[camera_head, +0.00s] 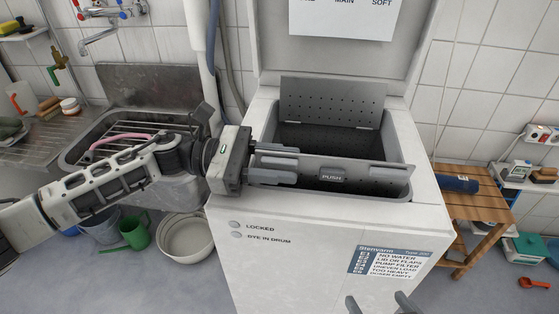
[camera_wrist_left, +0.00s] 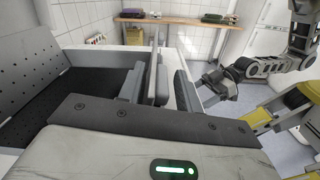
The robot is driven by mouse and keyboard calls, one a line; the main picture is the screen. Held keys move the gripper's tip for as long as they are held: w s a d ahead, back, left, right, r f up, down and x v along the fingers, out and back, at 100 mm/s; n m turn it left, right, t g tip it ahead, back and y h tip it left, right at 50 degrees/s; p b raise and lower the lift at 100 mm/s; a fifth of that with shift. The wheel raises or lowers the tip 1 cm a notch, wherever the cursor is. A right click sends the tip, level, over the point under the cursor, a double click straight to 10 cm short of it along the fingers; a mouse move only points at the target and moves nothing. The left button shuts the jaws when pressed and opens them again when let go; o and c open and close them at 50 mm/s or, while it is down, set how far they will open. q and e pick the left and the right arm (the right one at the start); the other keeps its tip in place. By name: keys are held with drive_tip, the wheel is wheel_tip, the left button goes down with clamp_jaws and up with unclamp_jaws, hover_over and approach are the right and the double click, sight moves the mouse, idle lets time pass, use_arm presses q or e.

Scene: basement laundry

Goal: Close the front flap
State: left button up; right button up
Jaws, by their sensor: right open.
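The front flap (camera_head: 348,166) is a grey metal panel with a pad marked PUSH, standing raised along the front of the washing machine's drum opening. The perforated back flap (camera_head: 332,101) stands upright behind it. My left gripper (camera_head: 283,165) is at the front flap's left end, fingers apart, one on each side of the panel. In the left wrist view the flap's thin edge (camera_wrist_left: 155,65) shows between the fingers, with a gap to the right finger. My right gripper (camera_head: 380,303) is open and empty, low in front of the machine; only its fingertips show in the head view.
The washing machine's lid (camera_head: 340,50) stands open at the back. A steel sink (camera_head: 130,120) is at left, with a white basin (camera_head: 185,238) and green jug (camera_head: 136,232) on the floor. A wooden stand (camera_head: 470,205) with a blue roll is close by on the right.

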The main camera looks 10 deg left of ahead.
use_arm(q)
clamp_jaws()
drive_tip(key=shift+f, duration=0.1)
use_arm(e)
drive_tip(key=shift+f, duration=0.15)
use_arm(q)
drive_tip(key=shift+w+b, duration=0.1)
drive_tip(key=shift+b, duration=0.3)
use_arm(e)
drive_tip(key=shift+s+f, duration=0.2)
